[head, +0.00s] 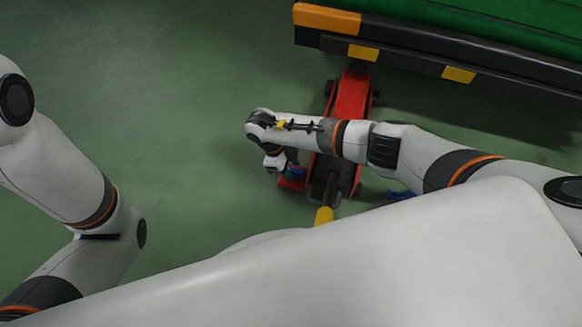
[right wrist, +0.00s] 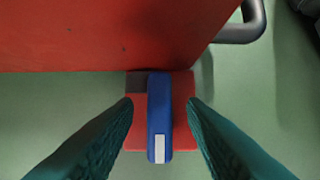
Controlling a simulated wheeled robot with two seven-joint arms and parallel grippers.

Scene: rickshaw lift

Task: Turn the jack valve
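The red jack (head: 350,100) stands on the green floor, its front partly hidden under my right arm. In the right wrist view, a blue bar (right wrist: 159,115) with a white end patch, likely the jack valve handle, lies over a small red plate (right wrist: 182,120) beside the red jack body (right wrist: 110,35). My right gripper (right wrist: 160,108) is open, with one dark teal finger on each side of the bar and a gap on both sides. In the head view, my right gripper (head: 278,168) points down at the jack's left side. My left arm shows at the left, but its gripper is out of view.
A green vehicle body with a black edge beam (head: 410,48) and yellow patches overhangs the jack's far end. A yellow-tipped jack handle (head: 324,215) points towards me. Another blue piece (head: 400,196) shows right of the jack. The floor left of the jack is clear.

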